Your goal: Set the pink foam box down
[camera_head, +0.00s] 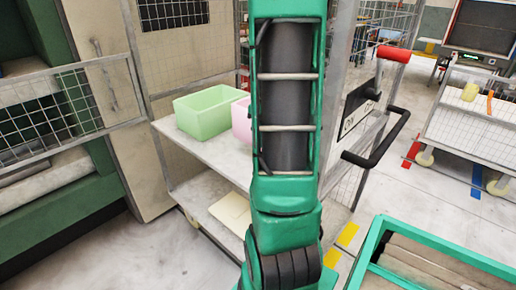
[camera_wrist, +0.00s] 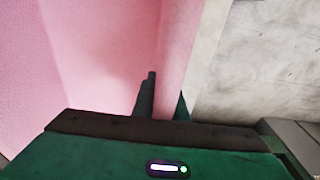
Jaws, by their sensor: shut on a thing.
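The pink foam box (camera_head: 241,118) shows only as a strip in the head view, at the shelf's height, just right of a light green foam box (camera_head: 205,112). My arm hides the rest of it. In the wrist view the pink foam box (camera_wrist: 95,60) fills the left and middle. My gripper (camera_wrist: 165,97) is shut on its side wall, one dark finger inside and the other on the outer side. The gripper is hidden in the head view. I cannot tell whether the box's bottom touches the shelf.
The cart's upper shelf (camera_head: 178,142) carries the green box. A lower shelf (camera_head: 204,205) holds a flat cream piece (camera_head: 231,213). Wire mesh panels and posts stand around the cart. A black handle (camera_head: 382,150) juts out right. A teal-framed bin (camera_head: 440,252) stands at lower right.

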